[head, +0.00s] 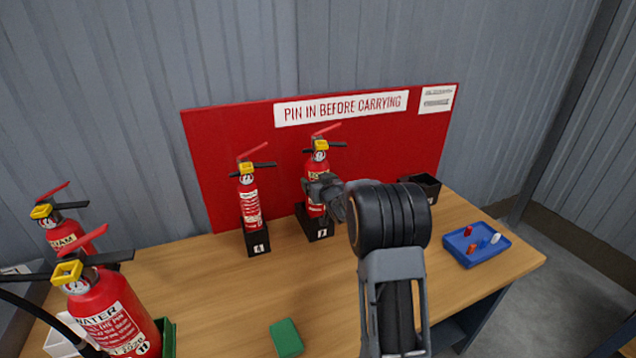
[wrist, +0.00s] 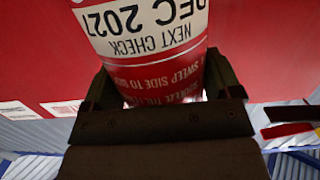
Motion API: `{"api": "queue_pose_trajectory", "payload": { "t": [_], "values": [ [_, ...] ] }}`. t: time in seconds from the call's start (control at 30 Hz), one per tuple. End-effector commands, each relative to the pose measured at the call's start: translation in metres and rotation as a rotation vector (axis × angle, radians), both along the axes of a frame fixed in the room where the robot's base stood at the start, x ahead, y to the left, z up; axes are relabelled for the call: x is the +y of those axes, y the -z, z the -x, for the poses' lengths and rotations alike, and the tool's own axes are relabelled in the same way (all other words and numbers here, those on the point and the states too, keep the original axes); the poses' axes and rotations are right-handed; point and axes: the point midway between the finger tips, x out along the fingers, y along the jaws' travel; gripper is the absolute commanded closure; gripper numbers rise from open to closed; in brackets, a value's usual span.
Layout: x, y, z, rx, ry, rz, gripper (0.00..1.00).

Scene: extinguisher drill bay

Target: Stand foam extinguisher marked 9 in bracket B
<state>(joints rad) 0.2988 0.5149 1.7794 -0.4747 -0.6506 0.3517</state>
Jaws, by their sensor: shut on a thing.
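My gripper (head: 322,190) is shut around the body of a red extinguisher (head: 313,203) with a cream band, a yellow pin tag and a red lever. In the wrist view its label (wrist: 150,35) fills the space between the jaws and reads "NEXT CHECK DEC 2027", upside down. The extinguisher is upright, with its foot at the middle black bracket (head: 318,231). The bracket's letter is too small to read surely. Whether the foot rests fully inside is hard to tell. No number 9 shows; my gripper hides part of the body.
Another extinguisher (head: 250,203) stands in the left bracket (head: 259,242). The right bracket (head: 428,187) looks empty. A water extinguisher (head: 110,315) and another extinguisher (head: 65,232) stand at left. A blue tray (head: 462,250) and green block (head: 286,338) lie on the wooden bench (head: 210,290).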

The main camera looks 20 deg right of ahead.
Motion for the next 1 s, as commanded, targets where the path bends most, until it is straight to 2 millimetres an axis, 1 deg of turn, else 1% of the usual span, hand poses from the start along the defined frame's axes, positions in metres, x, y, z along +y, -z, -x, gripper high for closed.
{"api": "queue_pose_trajectory", "payload": {
  "t": [0.03,0.47,0.5,0.63,0.77,0.8,0.93,1.0],
  "values": [
    [0.000,-0.007,-0.001,-0.018,-0.001,0.002,0.99],
    [0.000,-0.008,-0.001,-0.017,-0.001,0.002,0.99],
    [0.000,-0.008,-0.001,-0.018,-0.001,0.002,0.13],
    [0.000,-0.005,-0.001,-0.012,-0.001,0.002,0.01],
    [0.000,-0.003,-0.001,-0.008,0.000,0.001,0.00],
    [0.000,0.005,0.001,0.011,0.001,-0.001,0.00],
    [0.000,0.004,0.004,0.007,0.001,-0.001,0.00],
    [0.000,0.002,0.010,0.005,0.001,-0.001,0.00]
  ]
}}
